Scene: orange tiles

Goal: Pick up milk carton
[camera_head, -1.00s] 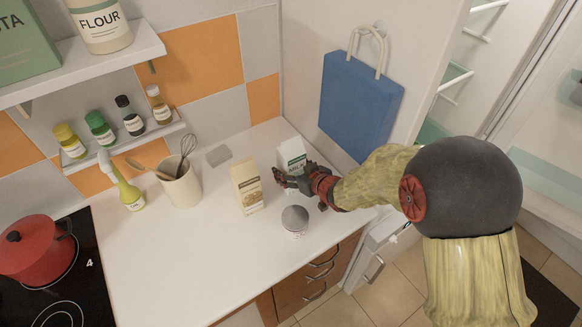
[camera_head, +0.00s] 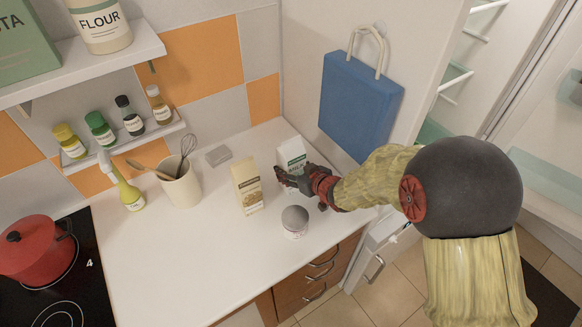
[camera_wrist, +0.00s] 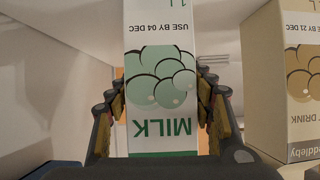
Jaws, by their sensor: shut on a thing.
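The milk carton (camera_head: 292,153) is white with a green label and stands at the back right of the white counter, partly hidden behind my gripper. In the wrist view the milk carton (camera_wrist: 162,85) appears upside down, with "MILK" and green circles on its face. My gripper (camera_head: 283,178) reaches in from the right. In the wrist view my gripper (camera_wrist: 162,108) has one finger on each side of the carton, shut on it. The head view does not show clearly whether the carton's base touches the counter.
A beige drink carton (camera_head: 248,186) stands just left of the milk, also close by in the wrist view (camera_wrist: 291,85). A small round-topped container (camera_head: 295,222) stands in front. A utensil cup (camera_head: 181,185) is further left. A blue bag (camera_head: 360,105) hangs behind.

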